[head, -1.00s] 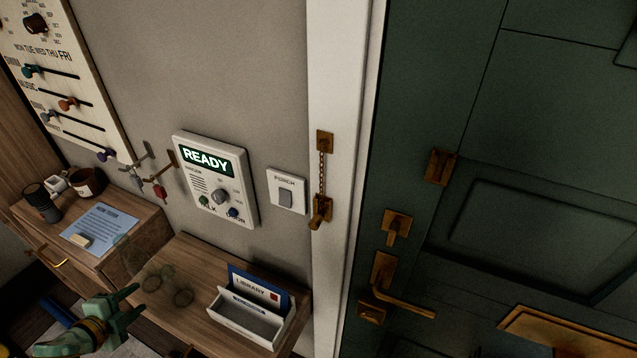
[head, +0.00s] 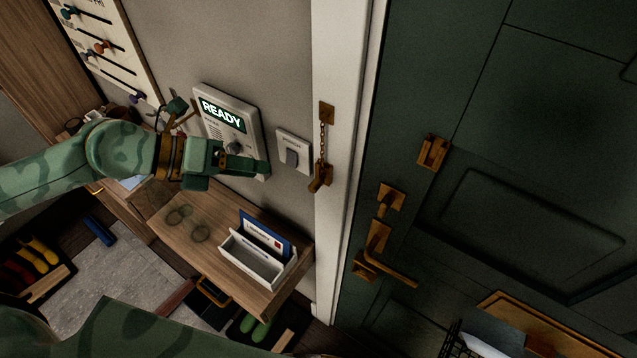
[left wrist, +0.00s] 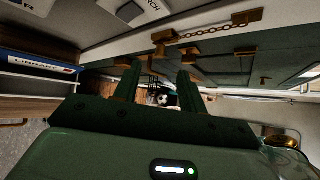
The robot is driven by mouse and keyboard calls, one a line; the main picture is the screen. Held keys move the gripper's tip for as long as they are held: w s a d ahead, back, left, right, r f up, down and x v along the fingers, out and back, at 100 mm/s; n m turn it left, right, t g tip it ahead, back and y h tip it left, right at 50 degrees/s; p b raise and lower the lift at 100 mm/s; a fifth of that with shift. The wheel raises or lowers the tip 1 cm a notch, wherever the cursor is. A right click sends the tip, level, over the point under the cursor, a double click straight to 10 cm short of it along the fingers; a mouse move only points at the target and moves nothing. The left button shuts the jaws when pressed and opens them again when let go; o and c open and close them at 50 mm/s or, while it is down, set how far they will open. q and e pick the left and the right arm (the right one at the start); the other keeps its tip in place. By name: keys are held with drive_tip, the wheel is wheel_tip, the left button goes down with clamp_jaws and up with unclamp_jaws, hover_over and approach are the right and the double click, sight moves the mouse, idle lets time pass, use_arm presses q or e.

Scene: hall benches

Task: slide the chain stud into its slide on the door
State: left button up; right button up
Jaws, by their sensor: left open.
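The brass chain (head: 322,146) hangs from a plate (head: 326,112) on the white door frame. Its lower end, with the stud, is at a brass holder (head: 319,179) on the frame; the stud is too small to tell from the holder. The chain also shows in the left wrist view (left wrist: 207,30). The brass slide (head: 433,152) is on the green door, right of the chain. My left gripper (head: 250,164) is open and empty in front of the wall panel, left of the chain and apart from it. Its spread fingers show in the left wrist view (left wrist: 158,88). My right gripper is out of view.
A light switch (head: 292,151) is between my left gripper and the chain. The READY panel (head: 226,112) is partly behind the gripper. A shelf (head: 190,245) with a letter holder (head: 250,262) is below. The door handle (head: 385,262) is below the slide.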

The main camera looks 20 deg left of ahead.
use_arm(q)
drive_tip(key=p, duration=0.1)
approach(313, 182)
drive_tip(key=w+d+f, duration=0.1)
drive_tip(key=w+d, duration=0.1)
drive_tip(key=x, duration=0.2)
drive_tip(key=p+x, duration=0.1)
drive_tip(key=x, duration=0.2)
drive_tip(key=shift+s+d+f, duration=0.1)
drive_tip(key=shift+d+f, duration=0.15)
drive_tip(key=shift+f, duration=0.2)
drive_tip(key=shift+s, duration=0.1)
clamp_jaws()
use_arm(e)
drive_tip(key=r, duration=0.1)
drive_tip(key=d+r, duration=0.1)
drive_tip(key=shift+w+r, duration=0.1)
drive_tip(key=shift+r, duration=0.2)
